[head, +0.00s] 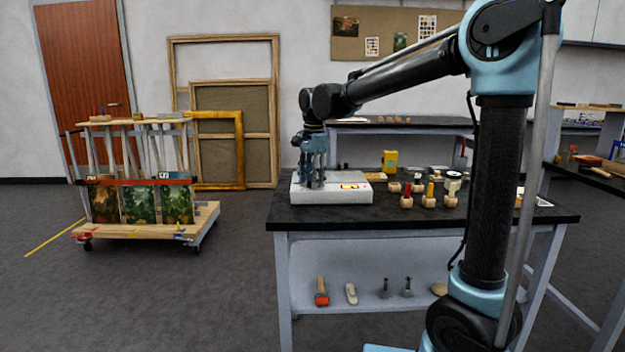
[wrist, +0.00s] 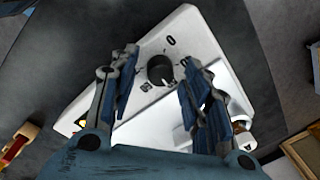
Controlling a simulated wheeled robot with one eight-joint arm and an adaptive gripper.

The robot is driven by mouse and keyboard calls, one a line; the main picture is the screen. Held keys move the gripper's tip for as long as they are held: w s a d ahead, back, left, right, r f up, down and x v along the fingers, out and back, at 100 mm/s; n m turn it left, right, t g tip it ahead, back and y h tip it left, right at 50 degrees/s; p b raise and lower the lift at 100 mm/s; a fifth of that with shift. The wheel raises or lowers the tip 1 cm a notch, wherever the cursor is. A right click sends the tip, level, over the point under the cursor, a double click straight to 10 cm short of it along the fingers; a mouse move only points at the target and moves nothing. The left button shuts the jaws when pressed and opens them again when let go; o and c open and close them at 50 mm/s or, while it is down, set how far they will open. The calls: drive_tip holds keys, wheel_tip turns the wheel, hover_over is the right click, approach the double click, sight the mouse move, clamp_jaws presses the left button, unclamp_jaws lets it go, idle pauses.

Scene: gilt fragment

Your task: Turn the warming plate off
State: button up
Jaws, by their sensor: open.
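The warming plate (head: 340,194) is a flat white box at the left end of the black-topped bench. In the wrist view its white top (wrist: 195,32) carries a round black knob (wrist: 160,69). A "0" mark is printed above the knob, and smaller marks sit around it. A short white line on the knob seems to point down and to the right, away from the "0". My gripper (wrist: 160,62) is open, pointing down, with one finger on each side of the knob. I cannot tell whether the fingers touch it. In the head view my gripper (head: 312,184) hides the knob.
Several small wooden-handled tools (head: 428,199) and a yellow container (head: 389,161) stand on the bench right of the plate. A wheeled cart with paintings (head: 150,240) stands at left. More tools lie on the lower shelf (head: 365,270). Floor between cart and bench is clear.

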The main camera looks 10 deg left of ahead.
clamp_jaws()
